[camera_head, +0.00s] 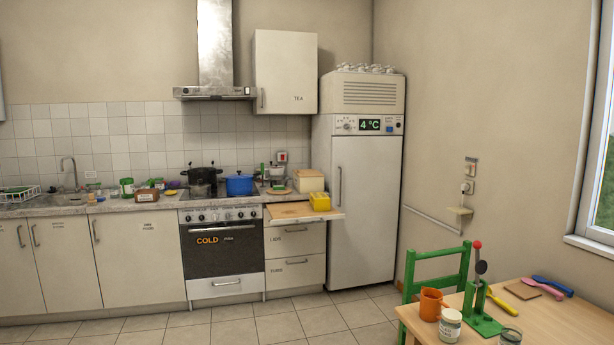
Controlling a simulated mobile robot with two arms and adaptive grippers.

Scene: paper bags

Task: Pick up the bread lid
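No part labelled as the bread lid can be made out. A cream box with a lighter brownish top (309,181) stands at the right end of the counter, beside the fridge; whether this top is the bread lid I cannot tell. A small yellow tub (320,202) sits on the pulled-out wooden board (288,211) in front of it. A round wooden disc (279,191) lies on the counter to the left of the box. Neither of my grippers is in view.
A blue pot (239,185) and a dark pot stand on the stove (222,245). The fridge (363,210) stands right of the counter. A wooden table (552,322) with mugs and utensils and a green chair (438,272) are at front right. The tiled floor (240,325) is clear in front of the counter.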

